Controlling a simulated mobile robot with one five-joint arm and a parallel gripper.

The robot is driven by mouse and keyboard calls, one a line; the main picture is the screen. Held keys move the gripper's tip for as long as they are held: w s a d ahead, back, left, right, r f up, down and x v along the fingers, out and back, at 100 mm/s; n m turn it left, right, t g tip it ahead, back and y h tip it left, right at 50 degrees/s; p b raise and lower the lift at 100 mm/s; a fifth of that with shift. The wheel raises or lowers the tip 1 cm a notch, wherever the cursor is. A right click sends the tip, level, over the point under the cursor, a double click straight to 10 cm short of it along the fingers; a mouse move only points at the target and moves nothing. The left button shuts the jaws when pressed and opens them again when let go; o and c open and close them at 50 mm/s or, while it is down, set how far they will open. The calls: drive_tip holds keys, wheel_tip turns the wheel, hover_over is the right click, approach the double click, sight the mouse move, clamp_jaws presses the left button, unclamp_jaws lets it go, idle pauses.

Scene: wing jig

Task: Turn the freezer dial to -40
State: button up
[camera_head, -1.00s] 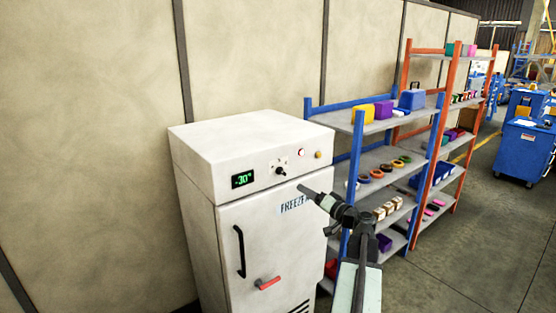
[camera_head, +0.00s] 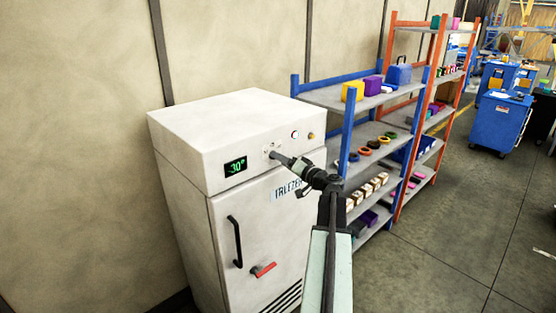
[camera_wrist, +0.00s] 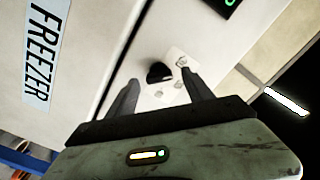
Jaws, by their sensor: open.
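The white freezer (camera_head: 240,120) stands against the beige wall. Its green display (camera_head: 235,166) reads about -30. The black dial (camera_wrist: 159,73) sits on a pale marked plate in the wrist view; in the head view my gripper mostly covers it. My gripper (camera_head: 274,155) is in front of the control panel in the head view. In the wrist view my gripper (camera_wrist: 160,80) is open, with one finger on each side of the dial and visible room between. Whether the fingers touch the panel I cannot tell.
The freezer door has a black handle (camera_head: 235,242) and a red lever (camera_head: 263,269). A small round button (camera_head: 295,135) and an orange one (camera_head: 311,136) are right of the dial. A blue shelf rack (camera_head: 349,130) with bins stands close on the right.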

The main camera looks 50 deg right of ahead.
drive_tip(key=shift+w+d, duration=0.2)
drive_tip(key=shift+w, duration=0.7)
clamp_jaws()
drive_tip(key=shift+a, duration=0.1)
